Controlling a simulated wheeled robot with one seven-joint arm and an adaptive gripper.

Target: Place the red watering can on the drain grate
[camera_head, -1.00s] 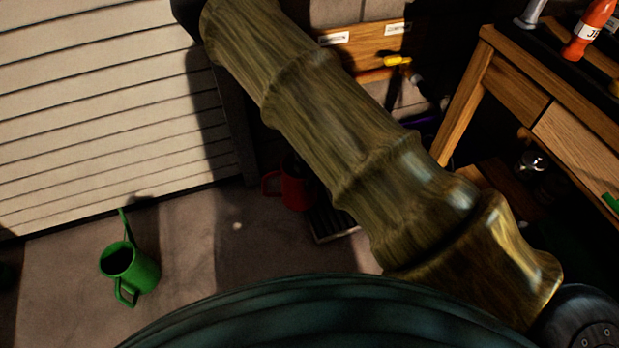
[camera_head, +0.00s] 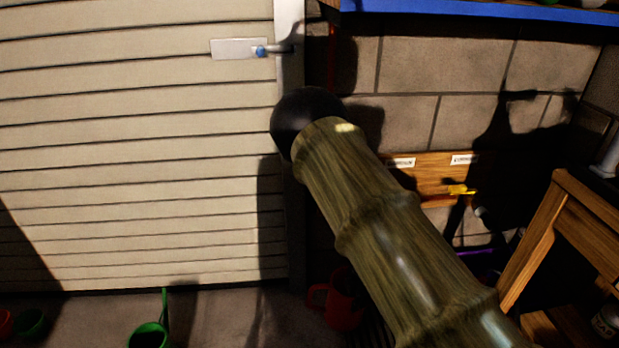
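The red watering can (camera_head: 343,304) stands low in the view, on the floor area near the foot of the door frame. Its handle side points left, and my arm covers part of its right side. The drain grate (camera_head: 377,329) shows only as a dark slatted strip just right of and below the can, mostly hidden by my arm. I cannot tell whether the can touches or overlaps the grate. My bamboo-textured arm crosses from the middle to the lower right. My gripper is not in view.
A green watering can (camera_head: 148,338) is cut off at the bottom edge. Small red and green containers (camera_head: 29,322) sit at far left. A slatted garage door (camera_head: 140,150) fills the left. A wooden bench (camera_head: 560,235) stands right, and a blue-edged shelf (camera_head: 480,12) hangs above.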

